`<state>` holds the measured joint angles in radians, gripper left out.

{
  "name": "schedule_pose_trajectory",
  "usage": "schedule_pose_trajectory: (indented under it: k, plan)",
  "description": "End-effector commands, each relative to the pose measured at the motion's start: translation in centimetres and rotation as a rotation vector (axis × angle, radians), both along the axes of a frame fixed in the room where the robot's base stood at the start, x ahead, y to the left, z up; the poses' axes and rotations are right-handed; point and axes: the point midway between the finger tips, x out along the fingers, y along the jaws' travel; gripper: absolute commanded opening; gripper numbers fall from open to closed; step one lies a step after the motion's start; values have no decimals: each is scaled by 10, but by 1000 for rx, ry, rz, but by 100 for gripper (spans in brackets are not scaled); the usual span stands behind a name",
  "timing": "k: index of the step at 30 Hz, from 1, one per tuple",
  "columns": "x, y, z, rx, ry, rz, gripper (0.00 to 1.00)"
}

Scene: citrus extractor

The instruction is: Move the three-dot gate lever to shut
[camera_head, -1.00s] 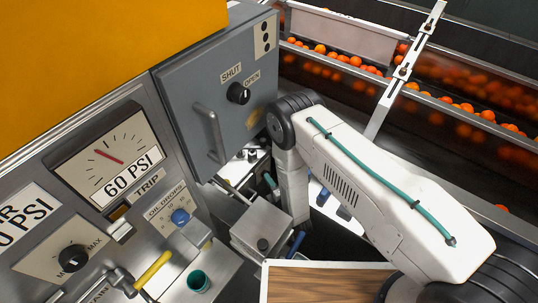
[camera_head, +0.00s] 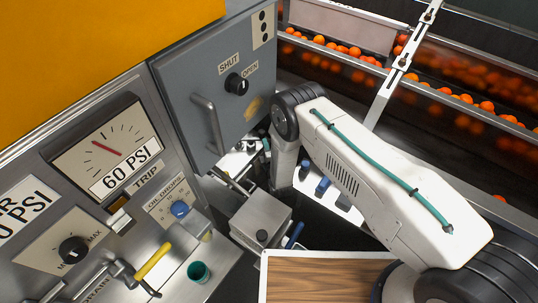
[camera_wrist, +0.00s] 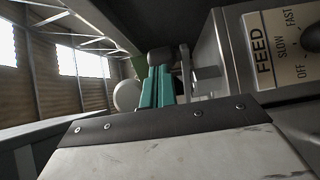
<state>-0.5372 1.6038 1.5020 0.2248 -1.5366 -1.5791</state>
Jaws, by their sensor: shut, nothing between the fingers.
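A grey panel (camera_head: 190,75) in the head view carries a plate with three black dots (camera_head: 263,24). Below it is a black rotary knob (camera_head: 236,84) between the labels SHUT and OPEN; its pointer is too small to read for certain. A vertical metal bar handle (camera_head: 208,122) stands lower left on the panel. My arm reaches down beside the panel's right edge, and my gripper is mostly hidden there. In the wrist view my gripper (camera_wrist: 158,87) shows two teal fingers close together, shut and empty. The panel's dots and knob do not show in the wrist view.
A metal box (camera_head: 262,222) and blue-handled levers stand below the panel. A yellow-handled lever (camera_head: 153,260) and a teal cup (camera_head: 198,271) are at front left. An orange conveyor runs behind. A FEED plate (camera_wrist: 280,45) is at right in the wrist view.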

Motion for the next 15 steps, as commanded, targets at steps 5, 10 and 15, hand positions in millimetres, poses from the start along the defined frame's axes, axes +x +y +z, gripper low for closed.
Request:
schedule_pose_trajectory:
  k: [5, 10, 15]
  plan:
    - [15, 4, 0, 0, 0, 0, 0]
    - [18, 5, 0, 0, 1, 0, 0]
    - [17, 5, 0, 0, 1, 0, 0]
